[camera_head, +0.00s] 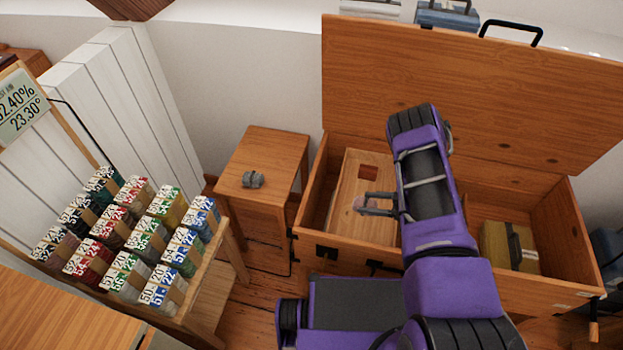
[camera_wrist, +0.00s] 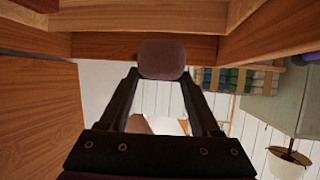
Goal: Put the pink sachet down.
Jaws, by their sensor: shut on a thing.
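The pink sachet (camera_wrist: 162,59) is a small, rounded, dull-pink pad held between the fingertips of my gripper (camera_wrist: 160,72) in the wrist view. In the head view my gripper (camera_head: 372,203) reaches left over the open wooden chest (camera_head: 312,190), with the sachet (camera_head: 359,203) at its tips. The sachet shows in front of a pale wooden panel or tray (camera_head: 345,225) in the chest's left part. I cannot tell how high above that surface it is. My arm hides the middle of the chest.
The chest's lid (camera_head: 470,85) stands raised behind. An olive case (camera_head: 508,247) lies in the chest's right part. A small wooden table (camera_head: 265,155) left of the chest bears a grey object (camera_head: 253,180). A rack (camera_head: 225,245) of labelled, coloured bundles stands farther left.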

